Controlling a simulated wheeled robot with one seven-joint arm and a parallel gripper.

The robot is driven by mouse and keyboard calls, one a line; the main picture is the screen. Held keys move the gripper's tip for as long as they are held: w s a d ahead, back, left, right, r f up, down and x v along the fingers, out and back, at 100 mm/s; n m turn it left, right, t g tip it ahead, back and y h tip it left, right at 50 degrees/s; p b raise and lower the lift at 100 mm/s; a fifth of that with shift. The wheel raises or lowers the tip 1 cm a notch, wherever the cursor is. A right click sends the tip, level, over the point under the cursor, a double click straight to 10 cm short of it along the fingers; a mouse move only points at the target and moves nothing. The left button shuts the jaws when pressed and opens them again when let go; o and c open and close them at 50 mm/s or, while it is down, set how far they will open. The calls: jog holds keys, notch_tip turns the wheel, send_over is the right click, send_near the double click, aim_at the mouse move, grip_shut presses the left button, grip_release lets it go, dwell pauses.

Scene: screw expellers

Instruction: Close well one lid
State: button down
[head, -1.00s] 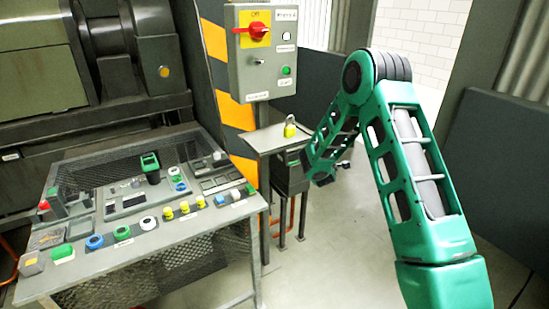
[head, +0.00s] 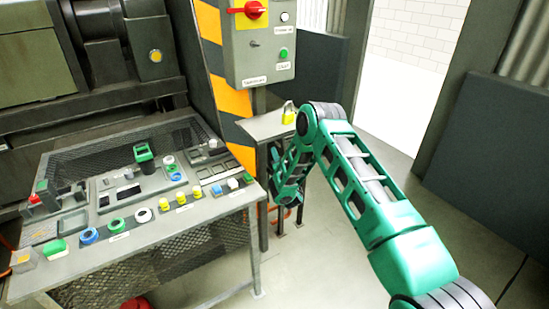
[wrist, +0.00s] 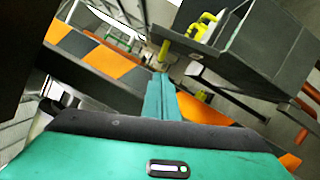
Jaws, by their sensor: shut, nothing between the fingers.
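A dark holder with a green top (head: 144,152) stands further back. I cannot tell which piece is the task's lid, nor how any lid sits. My gripper (wrist: 158,82) is shut and empty in the wrist view, away from the bench pieces. In the head view, my arm's far end hangs to the right of the bench, its fingertips not clear.
A small stand (head: 268,126) with a yellow padlock (head: 288,113) is right of the bench; the padlock also shows in the wrist view (wrist: 207,22). Above is a grey control box (head: 262,62) with a red knob.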

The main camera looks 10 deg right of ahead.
jog(key=w, duration=0.6)
jog(key=shift+w+r, duration=0.4)
jog(key=shift+r, duration=0.05)
jog(key=shift+a+r, duration=0.1)
